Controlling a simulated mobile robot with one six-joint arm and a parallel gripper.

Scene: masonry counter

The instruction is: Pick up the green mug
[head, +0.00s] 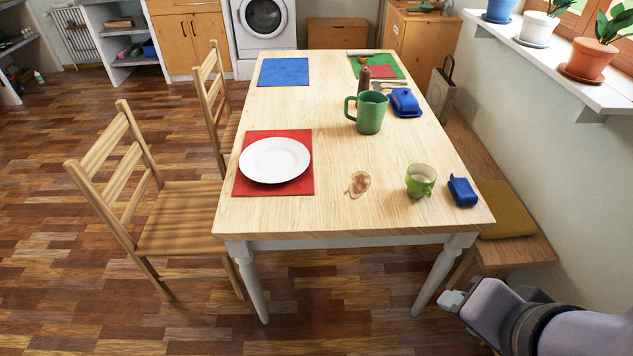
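A light green, see-through mug (421,181) stands upright near the table's near right part, its handle toward the lower right. A larger, darker green jug-like vessel (371,113) stands upright farther back, its handle on the left. I cannot tell from the picture alone which one the task calls the green mug. My gripper (452,301) is at the lower right, beyond the table's near edge and apart from both vessels. Its pale end is small in view, and I cannot tell whether its fingers are open.
Chairs (180,215) stand left; a bench (515,250) stands right.

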